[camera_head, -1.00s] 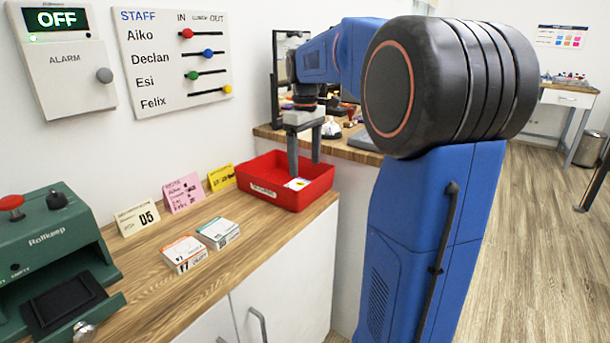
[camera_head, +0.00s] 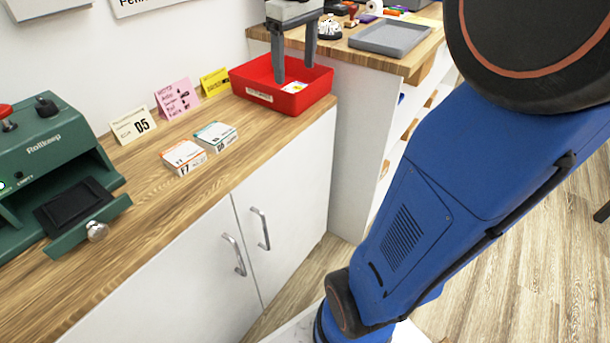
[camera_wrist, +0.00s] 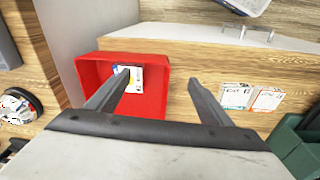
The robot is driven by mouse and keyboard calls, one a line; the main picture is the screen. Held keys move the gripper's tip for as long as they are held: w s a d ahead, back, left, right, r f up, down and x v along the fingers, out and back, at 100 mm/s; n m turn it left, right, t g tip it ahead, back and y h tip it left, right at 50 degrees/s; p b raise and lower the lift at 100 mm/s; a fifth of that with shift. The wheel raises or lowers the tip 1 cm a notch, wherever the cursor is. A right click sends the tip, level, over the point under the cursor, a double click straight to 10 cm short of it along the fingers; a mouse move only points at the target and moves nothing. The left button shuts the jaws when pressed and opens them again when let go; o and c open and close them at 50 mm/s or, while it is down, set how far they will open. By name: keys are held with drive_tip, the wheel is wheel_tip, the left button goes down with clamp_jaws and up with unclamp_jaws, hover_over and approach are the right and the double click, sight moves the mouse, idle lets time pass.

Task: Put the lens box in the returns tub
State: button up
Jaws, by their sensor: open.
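A red tub (camera_head: 318,97) with a white label too small to read stands at the far end of the wooden counter; it also shows in the wrist view (camera_wrist: 90,72). A small white box with yellow and blue marks (camera_head: 295,88) lies inside it, partly behind a finger in the wrist view (camera_wrist: 137,76). I cannot read whether it is the lens box. My gripper (camera_head: 294,73) is open, pointing down over the tub, with nothing between its fingers (camera_wrist: 158,80). An orange-and-white box (camera_head: 184,157) and a teal-and-white box (camera_head: 216,135) lie side by side on the counter.
A green machine (camera_head: 50,150) stands on the counter at left. Cream (camera_head: 133,126), pink (camera_head: 178,98) and yellow (camera_head: 215,82) cards stand along the wall. A grey tray (camera_head: 390,38) lies on the further table. The counter's front strip is clear.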

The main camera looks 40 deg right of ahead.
drive_tip(key=s+a+f+m+t, duration=0.1)
drive_tip(key=s+a+f, duration=0.4)
drive_tip(key=s+f, duration=0.3)
drive_tip(key=s+a+f+m+t, duration=0.1)
drive_tip(key=s+a+f+t, duration=0.1)
drive_tip(key=s+a+f, duration=0.4)
drive_tip(key=s+f, duration=0.3)
drive_tip(key=s, duration=0.3)
drive_tip(key=shift+m+t, duration=0.3)
drive_tip(key=shift+m, duration=0.1)
drive_tip(key=shift+r, duration=0.1)
drive_tip(key=shift+c, duration=0.7)
